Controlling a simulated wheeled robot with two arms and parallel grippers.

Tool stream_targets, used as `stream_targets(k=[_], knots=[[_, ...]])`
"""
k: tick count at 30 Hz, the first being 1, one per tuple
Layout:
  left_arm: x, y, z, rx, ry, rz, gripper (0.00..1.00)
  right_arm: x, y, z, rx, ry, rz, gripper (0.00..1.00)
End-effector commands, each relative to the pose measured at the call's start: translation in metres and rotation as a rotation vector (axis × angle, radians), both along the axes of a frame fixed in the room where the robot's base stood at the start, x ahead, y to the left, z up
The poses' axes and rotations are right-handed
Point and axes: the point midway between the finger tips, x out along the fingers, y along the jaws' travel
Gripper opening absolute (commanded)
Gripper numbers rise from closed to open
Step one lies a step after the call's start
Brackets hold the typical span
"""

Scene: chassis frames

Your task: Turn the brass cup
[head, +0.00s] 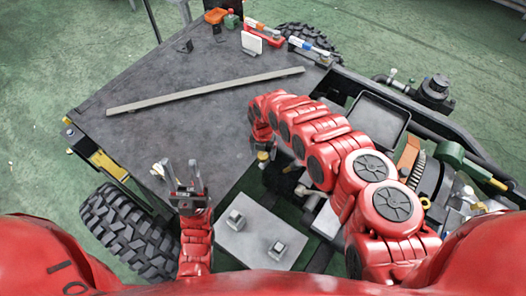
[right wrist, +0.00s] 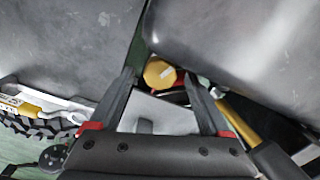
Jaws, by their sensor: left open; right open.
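The brass cup (right wrist: 159,72) shows in the right wrist view as a round yellow top with a small pale mark, just beyond and between the two fingertips. My right gripper (right wrist: 161,80) is open, its dark fingers on either side of the cup, with no clear contact. In the head view the brass cup (head: 263,156) is a small yellow spot right below the end of my right arm, mostly hidden by it. My left gripper (head: 179,172) is open and empty, at the front edge of the dark panel, well left of the cup.
A dark flat panel (head: 200,120) carries a long grey bar (head: 205,92). A light plate with two metal blocks (head: 262,235) lies between my arms. A black tray (head: 374,122) and frame tubes stand to the right. Wheels (head: 128,230) flank the chassis.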

Motion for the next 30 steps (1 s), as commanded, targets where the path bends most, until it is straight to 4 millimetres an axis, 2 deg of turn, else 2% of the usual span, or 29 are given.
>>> stream_targets(k=[10, 23, 30], knots=[[0.0000, 0.0000, 0.0004, 0.000, 0.000, 0.000, 0.50, 0.0003, -0.0008, -0.0020, -0.001, -0.001, -0.001, 0.79], [0.0001, 0.0000, 0.0004, 0.000, 0.000, 0.000, 0.50, 0.0003, -0.0007, -0.0018, 0.000, -0.001, -0.001, 0.02], [0.0000, 0.0000, -0.0028, 0.000, 0.000, 0.000, 0.50, 0.0005, -0.0009, -0.0028, -0.001, -0.001, -0.014, 0.00]])
